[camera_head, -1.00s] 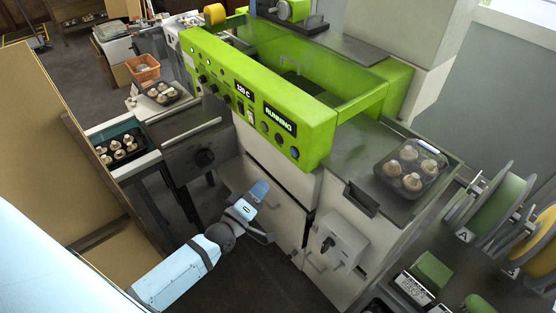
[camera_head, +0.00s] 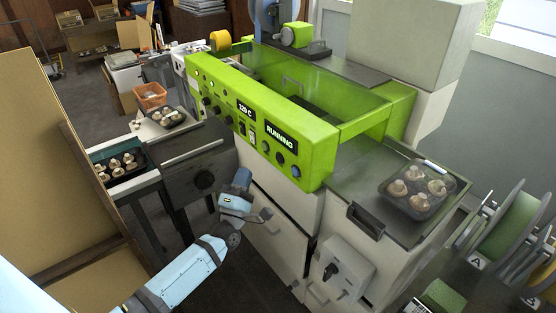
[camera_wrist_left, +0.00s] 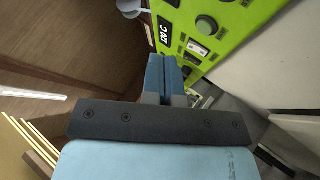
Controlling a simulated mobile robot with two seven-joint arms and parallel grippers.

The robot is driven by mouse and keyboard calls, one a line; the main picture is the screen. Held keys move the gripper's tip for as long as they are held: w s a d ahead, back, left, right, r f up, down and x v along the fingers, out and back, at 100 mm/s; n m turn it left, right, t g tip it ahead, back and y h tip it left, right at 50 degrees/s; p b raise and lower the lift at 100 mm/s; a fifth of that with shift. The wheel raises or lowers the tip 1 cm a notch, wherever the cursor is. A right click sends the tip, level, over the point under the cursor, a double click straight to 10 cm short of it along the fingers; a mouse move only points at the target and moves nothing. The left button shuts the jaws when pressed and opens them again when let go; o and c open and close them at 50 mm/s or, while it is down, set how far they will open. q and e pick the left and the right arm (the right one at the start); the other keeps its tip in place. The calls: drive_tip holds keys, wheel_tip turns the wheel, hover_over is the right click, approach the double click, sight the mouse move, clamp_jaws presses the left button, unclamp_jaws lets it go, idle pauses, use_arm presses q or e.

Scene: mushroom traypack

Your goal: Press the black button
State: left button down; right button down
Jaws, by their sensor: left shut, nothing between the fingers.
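The green machine panel (camera_head: 262,112) carries a row of dark knobs and buttons, with a "120 C" display and a "RUNNING" display. One dark round button (camera_head: 280,159) sits under the "RUNNING" display; I cannot tell for sure which control is the black button. My left gripper (camera_head: 243,176) is shut and empty, pointing up just in front of and below the panel, apart from it. In the left wrist view its blue fingers (camera_wrist_left: 165,75) are together, with the panel (camera_wrist_left: 228,28) beyond them. My right gripper is not in view.
A clear-lidded mushroom tray (camera_head: 391,205) rests on the right counter. Other mushroom trays are at left. A grey switch box (camera_head: 345,262) juts out below the counter. Brown boards stand at far left.

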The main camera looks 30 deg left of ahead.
sight(279, 158)
use_arm(q)
drive_tip(key=w+d+b, duration=0.1)
drive_tip(key=w+d, duration=0.1)
drive_tip(key=w, duration=0.4)
drive_tip(key=shift+w+d+b, duration=0.35)
drive_tip(key=shift+b, duration=0.05)
idle(1.3)
drive_tip(key=shift+w, duration=0.1)
idle(0.4)
drive_tip(key=shift+w+d, duration=0.2)
drive_tip(key=shift+w, duration=0.1)
